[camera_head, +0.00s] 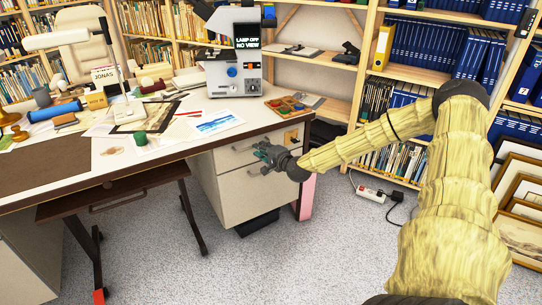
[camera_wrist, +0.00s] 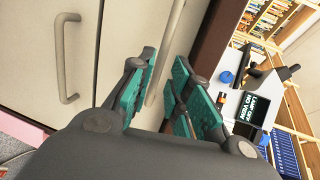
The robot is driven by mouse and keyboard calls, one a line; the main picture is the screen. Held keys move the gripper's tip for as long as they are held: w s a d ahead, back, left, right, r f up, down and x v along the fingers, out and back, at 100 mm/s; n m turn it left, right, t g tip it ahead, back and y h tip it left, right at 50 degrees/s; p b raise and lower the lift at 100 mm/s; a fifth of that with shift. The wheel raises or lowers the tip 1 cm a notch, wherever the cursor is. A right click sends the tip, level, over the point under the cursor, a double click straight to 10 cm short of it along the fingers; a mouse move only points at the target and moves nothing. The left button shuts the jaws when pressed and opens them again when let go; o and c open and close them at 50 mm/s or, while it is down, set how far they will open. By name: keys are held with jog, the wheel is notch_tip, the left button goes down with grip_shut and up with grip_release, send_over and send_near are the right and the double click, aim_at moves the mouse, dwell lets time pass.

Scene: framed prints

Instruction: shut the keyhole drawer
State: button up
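The drawer unit sits under the right end of the desk. Its upper drawer front (camera_head: 232,156) carries a small orange plate with a dark spot, perhaps the keyhole (camera_head: 291,137). How far this drawer stands out, I cannot tell. My gripper (camera_head: 268,156) is in front of it. In the wrist view, my gripper (camera_wrist: 160,95) is open, with a pale bar handle (camera_wrist: 172,50) showing between its fingers. Contact is not clear. The lower drawer (camera_head: 250,192) lies below, and its handle (camera_wrist: 62,60) shows left in the wrist view.
The desk top (camera_head: 180,140) holds papers, a grey machine with a screen (camera_head: 234,75) and a tray of coloured pieces (camera_head: 289,106). A brown panel with a handle (camera_head: 118,202) juts out at left. A power strip (camera_head: 370,194) and framed prints (camera_head: 520,190) are right.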

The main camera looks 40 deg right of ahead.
jog(key=v, duration=0.6)
dwell(0.6)
jog(key=shift+s, duration=0.3)
dwell(0.5)
